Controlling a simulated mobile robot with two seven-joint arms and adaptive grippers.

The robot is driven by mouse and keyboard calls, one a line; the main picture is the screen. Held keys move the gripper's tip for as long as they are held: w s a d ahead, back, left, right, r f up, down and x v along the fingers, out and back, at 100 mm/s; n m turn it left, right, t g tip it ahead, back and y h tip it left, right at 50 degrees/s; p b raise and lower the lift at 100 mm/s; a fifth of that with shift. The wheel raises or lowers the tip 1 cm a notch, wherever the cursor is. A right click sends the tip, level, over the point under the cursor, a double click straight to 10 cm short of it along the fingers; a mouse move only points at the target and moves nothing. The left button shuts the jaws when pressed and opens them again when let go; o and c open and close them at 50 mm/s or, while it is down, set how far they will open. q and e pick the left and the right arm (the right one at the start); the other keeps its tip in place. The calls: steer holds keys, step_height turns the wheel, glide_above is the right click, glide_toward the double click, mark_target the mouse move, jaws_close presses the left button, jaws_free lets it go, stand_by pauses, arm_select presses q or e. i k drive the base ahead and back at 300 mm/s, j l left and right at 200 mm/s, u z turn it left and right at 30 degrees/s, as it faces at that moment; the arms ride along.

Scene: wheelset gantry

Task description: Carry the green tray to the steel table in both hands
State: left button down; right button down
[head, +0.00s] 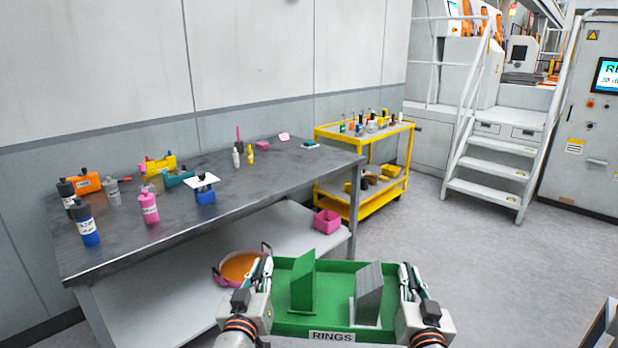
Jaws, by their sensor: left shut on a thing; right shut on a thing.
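The green tray (330,264) is at the bottom centre of the head view, in front of my body and apart from the steel table. It holds an upright green plate-like piece (303,284) and a tilted grey block (368,287). A label on its near side reads RINGS. My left gripper (267,262) is shut on the tray's left side, and my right gripper (405,268) is shut on its right side. The fingertips partly hide the tray's ends. The steel table (225,211) stands ahead to the left, against the wall.
Bottles, including a pink one (148,206), and tools stand on the table's left half; its front right part is clear. An orange bowl (240,267) and a pink bin (327,221) sit on the lower shelf. A yellow cart (362,190) and steps (487,181) stand beyond. Right floor is open.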

mark_target(288, 171)
steer(key=i+l, duration=0.2)
steer(key=i, duration=0.2)
steer(key=i+l, duration=0.15)
steer(key=i, duration=0.2)
steer(key=i+l, duration=0.2)
steer(key=i, duration=0.2)
steer(key=i+l, duration=0.1)
steer(key=i, duration=2)
steer(key=i+u, duration=0.2)
steer(key=i, duration=0.35)
steer(key=u, duration=1)
